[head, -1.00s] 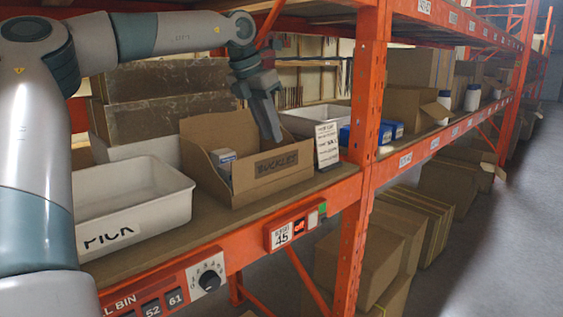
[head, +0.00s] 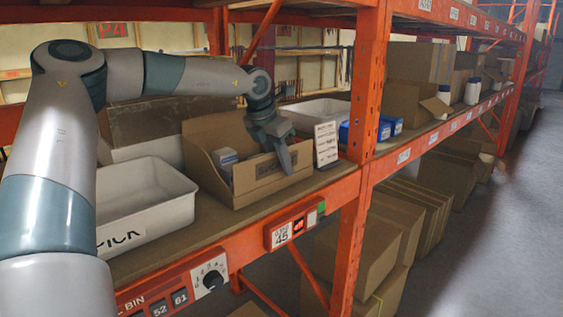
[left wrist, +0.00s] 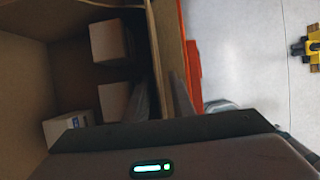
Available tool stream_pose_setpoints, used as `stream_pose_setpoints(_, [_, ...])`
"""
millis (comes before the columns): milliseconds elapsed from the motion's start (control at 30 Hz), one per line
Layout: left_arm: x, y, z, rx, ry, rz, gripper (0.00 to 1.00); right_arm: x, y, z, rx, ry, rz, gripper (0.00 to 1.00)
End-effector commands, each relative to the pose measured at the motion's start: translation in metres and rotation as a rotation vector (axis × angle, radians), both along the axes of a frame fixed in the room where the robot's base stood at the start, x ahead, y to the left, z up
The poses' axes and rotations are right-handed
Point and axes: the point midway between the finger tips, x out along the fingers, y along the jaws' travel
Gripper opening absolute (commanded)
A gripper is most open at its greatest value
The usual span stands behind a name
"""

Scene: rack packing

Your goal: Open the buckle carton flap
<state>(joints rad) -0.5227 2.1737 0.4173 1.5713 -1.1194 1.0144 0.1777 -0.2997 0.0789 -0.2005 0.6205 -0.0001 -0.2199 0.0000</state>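The buckle carton (head: 211,179) is a brown open-topped box on the shelf, with its dark lettered label on the front panel, partly hidden by my gripper. Small boxes (head: 226,157) stand inside it; the left wrist view shows several of them, one being a pale box (left wrist: 108,41). My left gripper (head: 285,160) reaches down over the carton's front panel. In the left wrist view its fingers (left wrist: 162,97) stand apart on both sides of the front panel edge (left wrist: 167,45), one inside and one outside. Firm contact is not visible. My right gripper is out of view.
A white PICK bin (head: 146,216) stands left of the carton. A white sign card (head: 326,144) and an orange upright (head: 366,90) are close on the right. The orange shelf beam (head: 255,242) runs along the front.

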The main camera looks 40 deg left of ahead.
Motion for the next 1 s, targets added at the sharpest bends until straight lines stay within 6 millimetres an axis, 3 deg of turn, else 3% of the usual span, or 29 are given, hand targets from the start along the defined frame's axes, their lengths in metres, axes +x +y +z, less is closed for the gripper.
stream_pose_setpoints(167, [-0.0001, 0.0000, -0.0002, 0.000, 0.000, 0.000, 0.20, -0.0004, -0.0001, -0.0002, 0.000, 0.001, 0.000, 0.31])
stream_pose_setpoints(233, [-0.0001, 0.0000, -0.0002, 0.000, 0.000, 0.000, 0.03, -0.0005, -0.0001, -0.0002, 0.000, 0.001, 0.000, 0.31])
stream_pose_setpoints(267, [-0.0002, 0.0000, -0.0001, 0.000, 0.000, 0.000, 0.00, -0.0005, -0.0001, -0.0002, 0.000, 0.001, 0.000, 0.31])
stream_pose_setpoints(1000, [0.0000, 0.0001, 0.0006, 0.000, 0.000, 0.000, 0.00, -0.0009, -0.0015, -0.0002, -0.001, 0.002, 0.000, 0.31])
